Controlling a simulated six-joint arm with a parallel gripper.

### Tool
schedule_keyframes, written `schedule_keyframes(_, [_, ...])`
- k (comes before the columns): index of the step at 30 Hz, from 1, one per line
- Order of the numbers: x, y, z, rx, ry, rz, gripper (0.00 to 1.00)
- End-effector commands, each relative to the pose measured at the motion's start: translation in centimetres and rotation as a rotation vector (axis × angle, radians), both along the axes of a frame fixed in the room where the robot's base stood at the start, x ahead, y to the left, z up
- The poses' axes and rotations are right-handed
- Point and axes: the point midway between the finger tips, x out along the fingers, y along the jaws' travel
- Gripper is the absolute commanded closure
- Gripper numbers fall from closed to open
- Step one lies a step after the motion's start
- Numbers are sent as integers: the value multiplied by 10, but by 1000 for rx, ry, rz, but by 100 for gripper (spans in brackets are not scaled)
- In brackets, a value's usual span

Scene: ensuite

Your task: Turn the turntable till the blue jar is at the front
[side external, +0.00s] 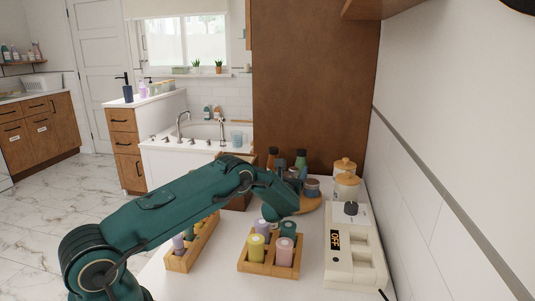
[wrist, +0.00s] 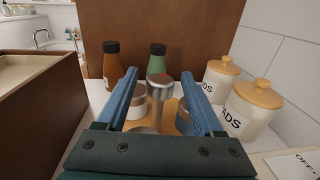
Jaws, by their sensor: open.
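The wooden turntable (side external: 309,205) is on the counter, mostly hidden behind my arm; part of it shows in the wrist view. A grey-capped post (wrist: 159,88) rises from it. My gripper (wrist: 158,76) is open, with a blue finger on either side of the post in the picture; I cannot tell whether they reach around it. The blue jar (wrist: 183,120) is partly hidden by the right finger; a bluish jar (side external: 312,188) shows at the turntable's right in the side view. A white jar (wrist: 137,107) is by the left finger. Brown (wrist: 112,70) and green (wrist: 156,62) bottles stand behind.
Two lidded canisters (wrist: 245,105) stand right of the turntable. A white device (side external: 352,240) and wooden racks of bottles (side external: 268,262) (side external: 190,247) are nearer the camera on the counter. A brown panel (side external: 310,90) rises behind. A wooden box (wrist: 40,95) is at left.

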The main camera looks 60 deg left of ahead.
Motion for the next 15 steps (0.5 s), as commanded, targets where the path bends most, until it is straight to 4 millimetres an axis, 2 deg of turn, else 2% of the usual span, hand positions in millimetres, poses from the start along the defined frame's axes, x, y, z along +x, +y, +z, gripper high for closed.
schedule_keyframes(2, [0, 0, 0, 0, 0, 0, 31])
schedule_keyframes(5, [0, 0, 0, 0, 0, 0, 66])
schedule_keyframes(7, [0, 0, 0, 0, 0, 0, 92])
schedule_keyframes(8, [0, 0, 0, 0, 0, 0, 100])
schedule_keyframes(15, [0, 0, 0, 0, 0, 1, 100])
